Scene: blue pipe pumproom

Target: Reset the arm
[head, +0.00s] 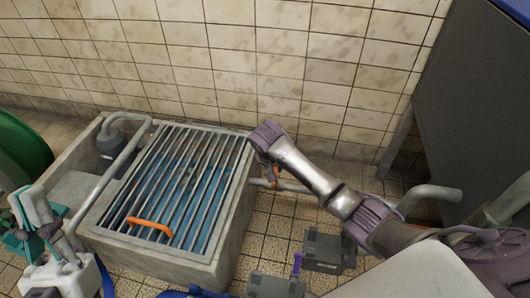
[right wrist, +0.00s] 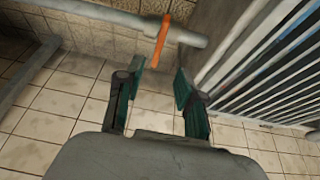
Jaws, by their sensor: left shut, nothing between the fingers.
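My right arm (head: 315,180) reaches in from the right in the head view, its wrist beside the right edge of the grated basin. My right gripper (right wrist: 156,82) is open in the right wrist view, with nothing between its two dark green fingers. An orange lever (right wrist: 161,42) on a grey pipe (right wrist: 125,18) lies beyond the fingertips, apart from them. In the head view the right gripper's fingers are mostly hidden behind the wrist. My left gripper (head: 36,203) is at the lower left in the head view, shut and empty, left of the basin.
A concrete basin (head: 225,235) has a metal grate (head: 180,175) with an orange handle (head: 150,226). Dark grey boxes (head: 328,250) stand on the tiled floor at right. A dark cabinet (head: 470,100) is at far right, a green round thing (head: 20,145) at far left.

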